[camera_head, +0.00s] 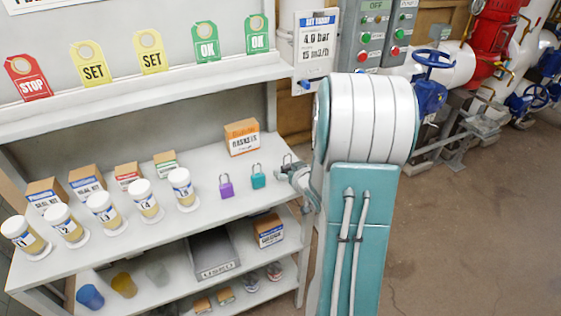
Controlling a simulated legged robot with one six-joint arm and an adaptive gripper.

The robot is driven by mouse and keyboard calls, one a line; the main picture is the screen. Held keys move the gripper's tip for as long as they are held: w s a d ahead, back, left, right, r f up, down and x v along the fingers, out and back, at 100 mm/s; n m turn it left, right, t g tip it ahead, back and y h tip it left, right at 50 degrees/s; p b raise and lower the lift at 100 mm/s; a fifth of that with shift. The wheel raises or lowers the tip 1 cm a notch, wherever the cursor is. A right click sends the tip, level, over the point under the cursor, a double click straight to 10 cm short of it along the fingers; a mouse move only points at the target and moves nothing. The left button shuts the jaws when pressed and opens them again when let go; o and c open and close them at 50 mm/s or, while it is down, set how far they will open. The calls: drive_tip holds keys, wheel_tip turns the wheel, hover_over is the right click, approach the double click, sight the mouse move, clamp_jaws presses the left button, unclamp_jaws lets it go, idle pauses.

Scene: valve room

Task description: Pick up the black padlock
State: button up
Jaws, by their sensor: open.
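A dark padlock (287,158), which looks like the black one, stands near the right end of the upper shelf. Its shackle shows, but its body is mostly hidden by my gripper. My gripper (289,171) is open at the shelf's right end, right at this padlock. I cannot tell whether the fingers touch it or are around it. A teal padlock (258,177) stands just left of my gripper, and a purple padlock (226,187) stands farther left. Both are upright on the shelf.
Several white-lidded jars (142,199) and small boxes (87,181) fill the shelf's left part. A cardboard box (242,136) stands behind the padlocks. A grey tray (213,254) and cups sit on the lower shelf. Valves and pipes (432,66) are at the right.

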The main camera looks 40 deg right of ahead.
drive_tip(key=shift+w+a, duration=0.2)
drive_tip(key=shift+a, duration=0.1)
drive_tip(key=shift+s+a, duration=0.15)
drive_tip(key=shift+a, duration=0.15)
drive_tip(key=shift+d, duration=0.1)
drive_tip(key=c, duration=0.5)
drive_tip(key=shift+d, duration=0.2)
drive_tip(key=c, duration=0.5)
drive_tip(key=shift+d, duration=0.3)
drive_tip(key=shift+c, duration=0.8)
drive_tip(key=shift+a, duration=0.1)
